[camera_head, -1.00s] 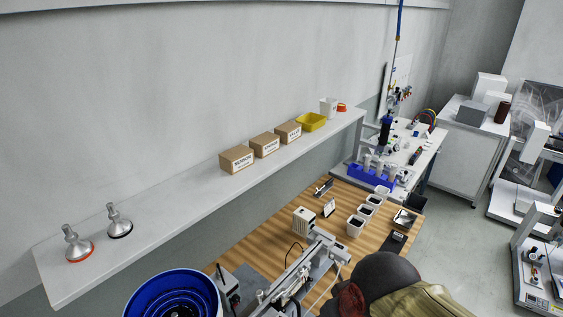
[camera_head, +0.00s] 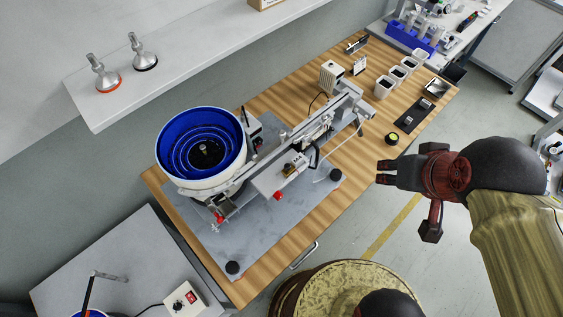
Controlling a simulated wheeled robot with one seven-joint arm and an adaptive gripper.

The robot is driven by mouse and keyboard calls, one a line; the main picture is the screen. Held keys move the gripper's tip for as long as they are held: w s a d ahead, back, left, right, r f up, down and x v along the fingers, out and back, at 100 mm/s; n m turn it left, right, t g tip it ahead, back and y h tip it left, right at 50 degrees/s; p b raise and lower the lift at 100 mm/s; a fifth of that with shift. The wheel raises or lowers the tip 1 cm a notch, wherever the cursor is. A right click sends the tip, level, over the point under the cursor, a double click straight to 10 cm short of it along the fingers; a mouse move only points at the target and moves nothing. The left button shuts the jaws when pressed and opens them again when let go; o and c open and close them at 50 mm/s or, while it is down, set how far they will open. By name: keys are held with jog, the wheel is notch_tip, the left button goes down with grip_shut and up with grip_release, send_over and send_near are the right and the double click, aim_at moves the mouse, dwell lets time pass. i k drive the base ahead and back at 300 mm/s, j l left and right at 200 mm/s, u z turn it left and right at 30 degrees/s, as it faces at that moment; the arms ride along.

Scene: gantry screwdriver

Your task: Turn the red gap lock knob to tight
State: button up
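Two small red parts show on the bowl feeder unit in the head view. One red knob (camera_head: 220,218) sits at the lower front of the blue feeder bowl (camera_head: 205,118). Another red part (camera_head: 278,196) sits on the front of the grey box beside the track. I cannot tell from this distance which is the gap lock knob or how it is turned. My gripper (camera_head: 381,172) is at the right, in front of the table's edge and well apart from both red parts. Its dark fingers point left; their opening is too small to judge, and nothing shows in them.
The feeder stands on a grey plate (camera_head: 290,215) on a wooden table (camera_head: 405,112). A linear track (camera_head: 325,115) runs behind the red parts. White bins (camera_head: 397,75) and a round yellow-topped button (camera_head: 392,138) lie to the right. A drawer handle (camera_head: 304,256) juts from the front edge.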

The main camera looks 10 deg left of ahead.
aim_at(277, 195)
jog(key=k+u, duration=0.1)
jog(key=u, duration=1.05)
jog(key=k+l, duration=0.9)
